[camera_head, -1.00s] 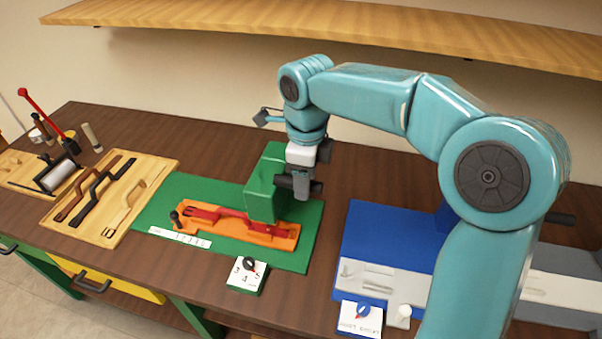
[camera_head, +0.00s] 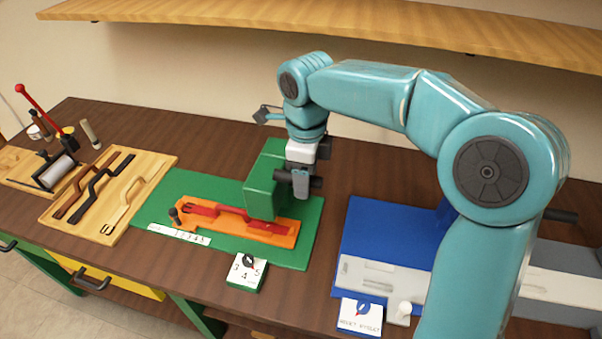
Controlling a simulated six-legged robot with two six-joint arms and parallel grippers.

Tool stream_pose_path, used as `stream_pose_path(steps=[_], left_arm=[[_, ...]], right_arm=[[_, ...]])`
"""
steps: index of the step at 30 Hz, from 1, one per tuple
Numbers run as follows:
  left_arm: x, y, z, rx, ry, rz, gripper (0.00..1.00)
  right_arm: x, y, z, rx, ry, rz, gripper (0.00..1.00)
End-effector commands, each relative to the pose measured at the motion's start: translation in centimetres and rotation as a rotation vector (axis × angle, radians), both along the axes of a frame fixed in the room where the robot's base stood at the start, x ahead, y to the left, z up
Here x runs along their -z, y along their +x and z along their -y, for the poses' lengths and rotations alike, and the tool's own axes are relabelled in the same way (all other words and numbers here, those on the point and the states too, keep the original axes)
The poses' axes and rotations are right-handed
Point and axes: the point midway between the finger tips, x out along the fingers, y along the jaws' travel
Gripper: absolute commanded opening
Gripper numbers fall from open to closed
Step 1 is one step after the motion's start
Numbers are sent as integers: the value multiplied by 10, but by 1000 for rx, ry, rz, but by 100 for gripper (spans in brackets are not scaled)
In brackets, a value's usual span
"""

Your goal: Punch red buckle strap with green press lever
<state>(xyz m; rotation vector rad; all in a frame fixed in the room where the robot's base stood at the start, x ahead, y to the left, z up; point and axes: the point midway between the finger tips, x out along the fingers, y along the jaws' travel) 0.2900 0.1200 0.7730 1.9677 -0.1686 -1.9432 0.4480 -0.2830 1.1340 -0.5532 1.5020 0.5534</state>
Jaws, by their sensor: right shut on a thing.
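The red buckle strap (camera_head: 202,210) lies along the orange bed (camera_head: 283,239) of the green press, partly hidden under the green press head (camera_head: 259,196). My right gripper (camera_head: 301,182) is at the right side of the press head, shut on a dark bar that appears to be the press lever (camera_head: 283,176). Its fingers and the arm hide part of the lever. My left gripper is not in view.
A green dial box (camera_head: 247,273) marked 3, 4, 5 stands in front of the press. A blue press base (camera_head: 375,229) is to the right. A shelf hangs above.

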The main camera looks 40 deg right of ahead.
Motion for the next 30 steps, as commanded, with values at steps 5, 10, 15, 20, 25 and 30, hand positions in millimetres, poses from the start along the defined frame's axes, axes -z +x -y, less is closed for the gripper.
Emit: stream_pose_path(steps=[5,10,15,20,25,30], left_arm=[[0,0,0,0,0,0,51],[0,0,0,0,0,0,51],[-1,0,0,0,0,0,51],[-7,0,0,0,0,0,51],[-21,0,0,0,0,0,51],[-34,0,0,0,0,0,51]], right_arm=[[-2,1,1,1,-3,8,51],[-2,1,1,1,-2,8,51],[-3,1,1,1,-2,8,51],[-10,1,1,1,-1,9,51],[-25,1,1,1,-2,8,51],[-40,1,1,1,-1,8,51]])
